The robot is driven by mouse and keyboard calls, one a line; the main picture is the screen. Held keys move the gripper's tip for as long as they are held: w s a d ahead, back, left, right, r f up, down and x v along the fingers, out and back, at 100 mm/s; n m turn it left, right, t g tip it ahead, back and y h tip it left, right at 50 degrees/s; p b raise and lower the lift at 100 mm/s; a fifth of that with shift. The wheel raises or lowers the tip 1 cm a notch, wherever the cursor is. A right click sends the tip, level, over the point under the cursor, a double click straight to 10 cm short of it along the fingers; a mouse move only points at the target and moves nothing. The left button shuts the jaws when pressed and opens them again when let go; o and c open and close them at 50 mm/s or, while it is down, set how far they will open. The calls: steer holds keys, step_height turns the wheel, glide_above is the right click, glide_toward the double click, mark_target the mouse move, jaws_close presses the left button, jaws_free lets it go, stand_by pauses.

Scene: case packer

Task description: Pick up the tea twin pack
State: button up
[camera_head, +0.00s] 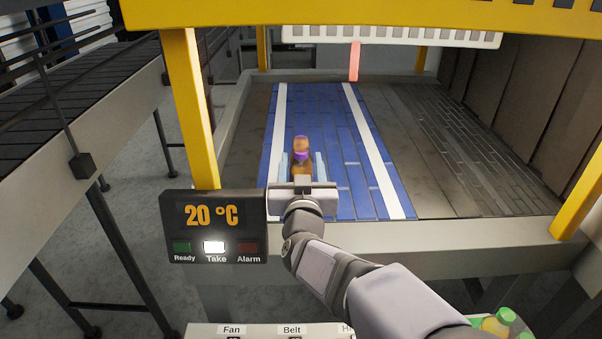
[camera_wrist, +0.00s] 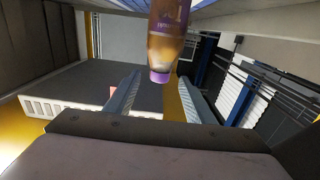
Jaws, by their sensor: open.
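The tea twin pack (camera_head: 301,146) is amber-brown with purple parts. It is on the blue belt in the head view, partly hidden by my gripper. My gripper (camera_head: 302,163) is open, with one pale finger on each side of the pack. In the wrist view, an amber bottle with a purple cap (camera_wrist: 167,40) shows at the top, cut off by the frame edge. My gripper's fingers (camera_wrist: 155,92) lie below and to either side of it there. I cannot tell whether either finger touches the pack.
The blue belt (camera_head: 355,185) with white side stripes is otherwise clear. A yellow frame (camera_head: 190,105) and a white comb-like bar with a red tab (camera_head: 354,62) stand around it. A panel (camera_head: 213,228) reads 20 °C with Take lit. Green-capped bottles (camera_head: 497,322) show lower right.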

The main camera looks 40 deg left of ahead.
mark_target(302, 157)
steer(key=shift+w+a, duration=0.1)
steer(key=p+x, duration=0.2)
steer(key=x, duration=0.1)
steer(key=shift+w+a, duration=0.15)
steer(key=shift+w, duration=0.05)
steer(key=shift+w+a, duration=0.5)
steer(key=shift+a, duration=0.05)
jaws_close()
stand_by(1.0)
steer(key=shift+r, duration=0.2)
